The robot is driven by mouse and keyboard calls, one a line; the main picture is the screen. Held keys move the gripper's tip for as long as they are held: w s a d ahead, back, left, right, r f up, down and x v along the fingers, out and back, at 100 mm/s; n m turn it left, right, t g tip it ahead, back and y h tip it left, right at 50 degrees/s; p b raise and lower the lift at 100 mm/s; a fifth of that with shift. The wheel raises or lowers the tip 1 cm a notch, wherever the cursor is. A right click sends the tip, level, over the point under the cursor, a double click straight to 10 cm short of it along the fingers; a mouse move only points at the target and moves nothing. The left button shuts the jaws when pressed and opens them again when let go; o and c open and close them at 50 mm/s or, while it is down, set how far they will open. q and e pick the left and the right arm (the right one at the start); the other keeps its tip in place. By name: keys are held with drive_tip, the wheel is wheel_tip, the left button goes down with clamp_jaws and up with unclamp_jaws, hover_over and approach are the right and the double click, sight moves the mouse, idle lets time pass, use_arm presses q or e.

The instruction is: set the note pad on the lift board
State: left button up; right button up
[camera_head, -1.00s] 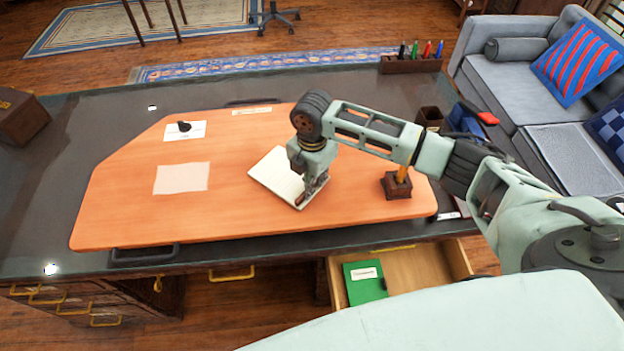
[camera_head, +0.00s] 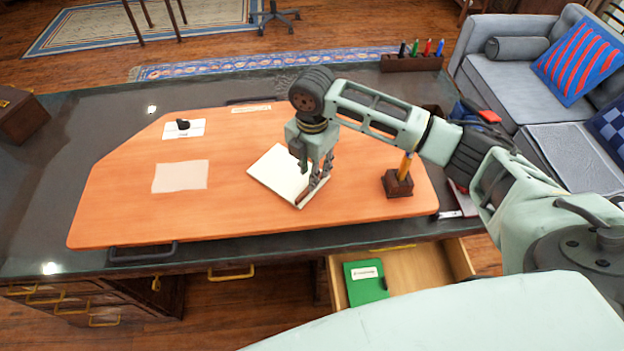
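The note pad (camera_head: 278,174) is a cream-white pad lying flat on the orange lift board (camera_head: 230,215), right of its middle. Its right corner is partly covered by my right gripper (camera_head: 318,186). This gripper points down at the pad's right edge, its fingers slightly apart; it looks open, and I cannot tell whether it still touches the pad. The lift board lies on the dark desk, with a black handle at its front and another at its back. My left gripper is out of view.
A pale sheet (camera_head: 180,176) and a white card with a dark object (camera_head: 184,128) lie on the board's left part. A brown holder (camera_head: 397,184) stands at its right. An open drawer (camera_head: 415,272) holds a green book (camera_head: 366,283). A pen rack (camera_head: 411,62) stands behind.

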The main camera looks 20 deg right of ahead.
wheel_tip(320, 180, up, 8)
drive_tip(key=b, duration=0.1)
drive_tip(key=shift+f, duration=0.15)
drive_tip(key=shift+s, duration=0.1)
idle(0.4)
